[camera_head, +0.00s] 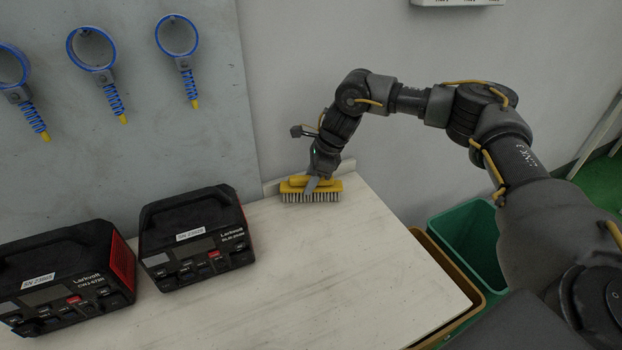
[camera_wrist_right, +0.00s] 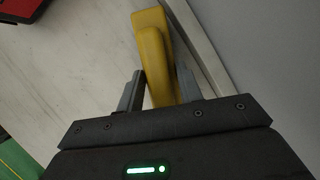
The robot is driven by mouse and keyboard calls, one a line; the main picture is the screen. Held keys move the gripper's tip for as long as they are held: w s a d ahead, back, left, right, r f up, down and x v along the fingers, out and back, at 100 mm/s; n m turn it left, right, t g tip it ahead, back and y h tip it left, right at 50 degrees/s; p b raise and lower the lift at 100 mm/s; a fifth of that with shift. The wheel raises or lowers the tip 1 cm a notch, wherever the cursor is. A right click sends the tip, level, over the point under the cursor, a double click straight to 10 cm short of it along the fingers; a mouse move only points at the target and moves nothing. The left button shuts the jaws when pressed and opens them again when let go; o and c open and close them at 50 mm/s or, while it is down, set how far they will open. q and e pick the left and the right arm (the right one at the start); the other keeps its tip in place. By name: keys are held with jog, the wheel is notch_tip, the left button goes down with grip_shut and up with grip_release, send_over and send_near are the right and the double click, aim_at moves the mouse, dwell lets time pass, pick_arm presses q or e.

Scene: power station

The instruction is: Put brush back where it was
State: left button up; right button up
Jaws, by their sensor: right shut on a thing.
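The brush (camera_head: 311,190) has a yellow body and pale bristles that point down. It is at the back edge of the white table, close to the wall, in the head view. Its bristles are at the tabletop; I cannot tell whether they bear on it. My right gripper (camera_head: 316,182) is shut on the brush from above. In the right wrist view the yellow brush (camera_wrist_right: 151,55) lies between the two grey fingers (camera_wrist_right: 160,90). My left gripper is not in view.
Two black and red power units (camera_head: 195,240) (camera_head: 66,280) stand on the white table (camera_head: 330,270) to the left. Blue rings with coils (camera_head: 92,50) hang on the grey panel. Green and yellow bins (camera_head: 470,240) stand beyond the table's right edge. The table's middle is clear.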

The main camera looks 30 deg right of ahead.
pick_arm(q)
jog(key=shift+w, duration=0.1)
pick_arm(e)
jog(key=shift+f, duration=0.15)
jog(key=o, duration=0.8)
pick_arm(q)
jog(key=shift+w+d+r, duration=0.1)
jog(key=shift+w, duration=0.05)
pick_arm(e)
jog(key=shift+o, duration=0.2)
jog(key=shift+r, duration=0.35)
jog(key=v, duration=1)
jog(key=shift+d+r, duration=0.15)
jog(key=shift+r, duration=0.15)
jog(key=shift+s+d+r, duration=0.15)
jog(key=shift+d+r, duration=0.05)
jog(key=shift+r, duration=0.3)
